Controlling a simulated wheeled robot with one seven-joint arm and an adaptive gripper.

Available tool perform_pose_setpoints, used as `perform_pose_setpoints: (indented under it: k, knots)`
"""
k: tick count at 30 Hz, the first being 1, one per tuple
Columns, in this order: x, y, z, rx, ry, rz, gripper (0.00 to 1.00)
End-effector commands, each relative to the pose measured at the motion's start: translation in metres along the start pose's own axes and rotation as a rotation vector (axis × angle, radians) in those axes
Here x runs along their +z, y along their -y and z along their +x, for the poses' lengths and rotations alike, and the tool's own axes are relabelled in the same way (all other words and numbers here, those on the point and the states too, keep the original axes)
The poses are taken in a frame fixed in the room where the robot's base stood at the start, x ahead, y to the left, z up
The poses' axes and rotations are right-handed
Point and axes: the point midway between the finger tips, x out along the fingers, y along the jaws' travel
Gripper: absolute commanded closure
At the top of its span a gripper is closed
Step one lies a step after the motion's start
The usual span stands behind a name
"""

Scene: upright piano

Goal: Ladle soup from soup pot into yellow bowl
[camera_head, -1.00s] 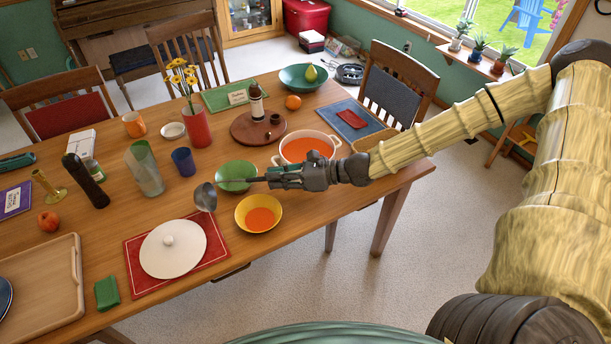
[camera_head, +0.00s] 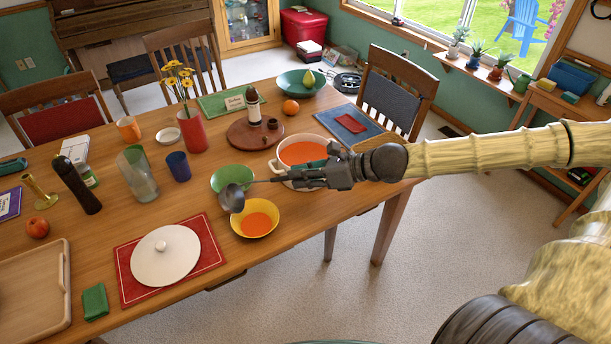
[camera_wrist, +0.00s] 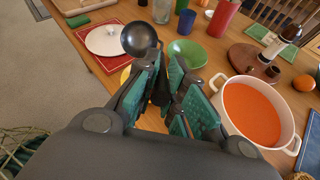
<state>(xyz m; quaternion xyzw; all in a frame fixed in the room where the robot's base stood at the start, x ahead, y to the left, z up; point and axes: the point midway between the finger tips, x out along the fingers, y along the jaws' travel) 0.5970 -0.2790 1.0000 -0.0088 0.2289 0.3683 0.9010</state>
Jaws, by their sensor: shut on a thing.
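My gripper (camera_head: 312,175) is shut on the handle of a dark metal ladle (camera_head: 231,198). The ladle's bowl also shows in the wrist view (camera_wrist: 139,38), looking dark, with no soup visible in it. In the head view the ladle bowl overlaps the near side of the green bowl and the upper left of the yellow bowl (camera_head: 274,232); its height above the table is unclear. The yellow bowl holds orange soup (camera_head: 256,224). The white soup pot (camera_head: 274,166), with orange soup in it, stands behind my gripper, which hides part of it. In the wrist view the pot (camera_wrist: 218,119) is at right.
A white lid (camera_head: 165,262) lies on a red mat (camera_head: 213,253). A glass vase (camera_head: 140,175), a blue cup (camera_head: 178,166) and a red vase (camera_head: 192,132) stand further left. The table's front edge is near.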

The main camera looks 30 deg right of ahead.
Motion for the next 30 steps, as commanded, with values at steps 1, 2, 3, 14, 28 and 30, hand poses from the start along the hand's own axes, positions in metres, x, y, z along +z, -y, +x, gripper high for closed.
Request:
perform_pose_setpoints:
  k: [1, 2, 3, 14, 28, 30]
  knots:
    - [0.001, 0.000, -0.001, -0.007, 0.001, -0.001, 1.00]
    - [0.001, 0.000, -0.002, -0.013, -0.002, 0.001, 1.00]
    - [0.002, 0.000, -0.003, -0.019, -0.005, 0.004, 1.00]
    - [0.003, -0.002, -0.010, -0.084, -0.037, 0.029, 1.00]
    - [0.007, -0.003, -0.015, -0.150, -0.076, 0.059, 1.00]
    - [0.007, -0.002, -0.014, -0.152, -0.084, 0.057, 1.00]
